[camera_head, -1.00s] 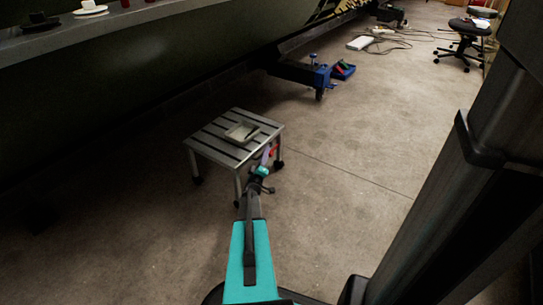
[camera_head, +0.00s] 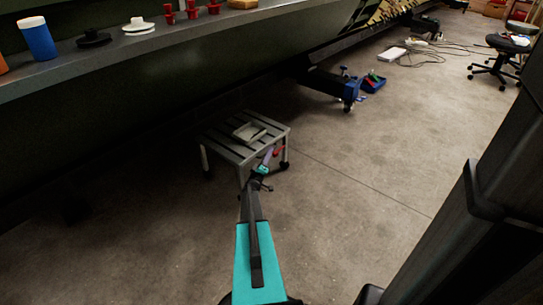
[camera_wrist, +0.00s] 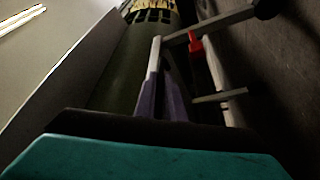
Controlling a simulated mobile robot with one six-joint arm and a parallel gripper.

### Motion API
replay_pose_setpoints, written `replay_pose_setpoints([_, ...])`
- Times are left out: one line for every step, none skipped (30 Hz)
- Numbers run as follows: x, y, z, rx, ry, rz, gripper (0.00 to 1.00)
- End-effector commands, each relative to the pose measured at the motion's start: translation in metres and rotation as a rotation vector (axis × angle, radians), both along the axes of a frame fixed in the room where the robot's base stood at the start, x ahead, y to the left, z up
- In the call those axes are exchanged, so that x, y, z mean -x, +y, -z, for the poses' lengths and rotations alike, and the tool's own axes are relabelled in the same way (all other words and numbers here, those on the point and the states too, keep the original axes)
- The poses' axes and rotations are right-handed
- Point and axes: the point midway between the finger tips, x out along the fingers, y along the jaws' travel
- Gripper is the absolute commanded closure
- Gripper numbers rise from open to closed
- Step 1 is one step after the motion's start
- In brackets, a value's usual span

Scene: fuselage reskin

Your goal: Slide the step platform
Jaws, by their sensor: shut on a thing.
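The step platform (camera_head: 225,148) is a low grey slatted stool on metal legs with dark casters. It stands upright on the floor in the head view, close to the dark curved fuselage side. A pale shallow tray (camera_head: 249,132) lies on its top. My gripper (camera_head: 266,157) is at the platform's near right side, below the top. In the wrist view, purple fingers (camera_wrist: 158,98) are closed around a pale bar (camera_wrist: 155,55) of the platform's frame. A red part (camera_wrist: 195,46) shows beside it. The exact contact is dark and partly hidden.
A grey shelf (camera_head: 180,42) with cups and small parts runs along the upper left. Cables (camera_head: 430,55) and a wheeled stool (camera_head: 505,42) are farther back. Floor to the right is open.

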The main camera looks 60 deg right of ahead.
Motion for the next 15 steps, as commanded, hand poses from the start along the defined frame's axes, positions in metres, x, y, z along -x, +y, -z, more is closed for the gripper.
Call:
replay_pose_setpoints([-0.0091,0.0010,0.0014,-0.003,0.009,-0.012,1.00])
replay_pose_setpoints([-0.0095,0.0007,0.0014,-0.003,0.009,-0.013,1.00])
replay_pose_setpoints([-0.0098,0.0004,0.0015,-0.003,0.010,-0.012,1.00])
replay_pose_setpoints([-0.0101,0.0002,0.0015,-0.003,0.010,-0.013,1.00])
replay_pose_setpoints([-0.0103,0.0000,0.0014,-0.003,0.010,-0.013,1.00])
replay_pose_setpoints([-0.0104,-0.0004,0.0014,-0.004,0.011,-0.014,1.00])
replay_pose_setpoints([-0.0105,-0.0006,0.0014,-0.004,0.011,-0.014,1.00])
replay_pose_setpoints([-0.0106,-0.0008,0.0013,-0.004,0.011,-0.014,1.00])
replay_pose_setpoints([-0.0107,-0.0012,0.0011,-0.003,0.010,-0.013,1.00])
replay_pose_setpoints([-0.0108,-0.0013,0.0009,-0.003,0.010,-0.013,1.00])
replay_pose_setpoints([-0.0108,-0.0016,0.0008,-0.003,0.010,-0.013,1.00])
replay_pose_setpoints([-0.0109,-0.0018,0.0006,-0.003,0.010,-0.013,0.89])
replay_pose_setpoints([-0.0110,-0.0020,0.0005,-0.003,0.010,-0.013,0.84])
replay_pose_setpoints([-0.0109,-0.0022,0.0003,-0.002,0.010,-0.013,0.79])
replay_pose_setpoints([-0.0108,-0.0023,-0.0001,-0.002,0.009,-0.013,0.72])
